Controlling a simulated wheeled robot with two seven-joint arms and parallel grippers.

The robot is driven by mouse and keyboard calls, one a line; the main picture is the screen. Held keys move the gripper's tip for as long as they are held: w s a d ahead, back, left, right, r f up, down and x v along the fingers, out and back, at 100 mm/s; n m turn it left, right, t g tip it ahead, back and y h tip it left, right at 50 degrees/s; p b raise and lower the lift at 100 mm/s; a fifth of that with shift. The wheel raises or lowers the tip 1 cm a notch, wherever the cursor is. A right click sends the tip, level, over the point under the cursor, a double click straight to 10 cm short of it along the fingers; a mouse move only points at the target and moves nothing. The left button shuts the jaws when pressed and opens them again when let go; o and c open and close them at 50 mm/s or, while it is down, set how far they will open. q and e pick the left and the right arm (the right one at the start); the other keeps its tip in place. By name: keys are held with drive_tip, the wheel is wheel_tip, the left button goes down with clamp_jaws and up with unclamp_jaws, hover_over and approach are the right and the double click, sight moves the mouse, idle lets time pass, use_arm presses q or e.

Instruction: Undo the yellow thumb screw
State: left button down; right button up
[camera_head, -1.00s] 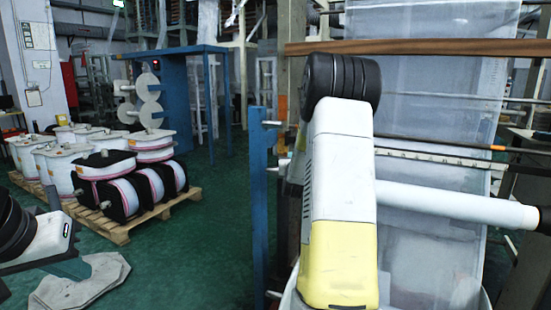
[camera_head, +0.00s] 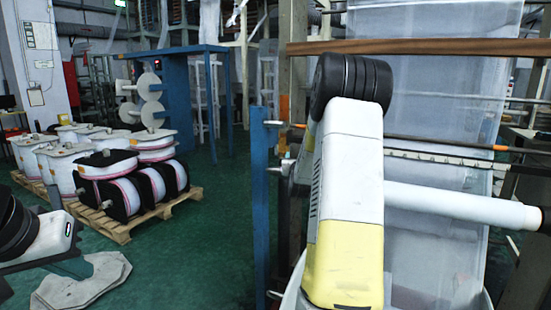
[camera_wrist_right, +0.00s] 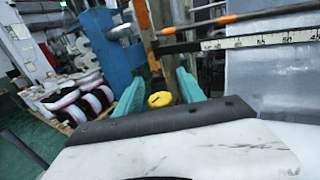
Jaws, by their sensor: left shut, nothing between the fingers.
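The yellow thumb screw (camera_wrist_right: 160,99) shows in the right wrist view, in front of an upright post. My right gripper (camera_wrist_right: 160,92) has its two teal fingers spread apart, one on each side of the screw in the picture. I see a gap between the screw and each finger, so it does not look gripped. In the head view my right arm's white and yellow link hides the right gripper and the screw.
A blue post (camera_head: 259,185) stands just left of my right arm. A white roller (camera_head: 455,205), a scale bar (camera_head: 440,160) and a thin orange-tipped rod (camera_head: 450,142) cross the frame at right. Spools on a pallet (camera_head: 120,232) stand left.

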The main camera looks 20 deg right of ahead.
drive_tip(key=v, duration=0.7)
drive_tip(key=shift+s+a, duration=0.15)
drive_tip(key=shift+s, duration=0.2)
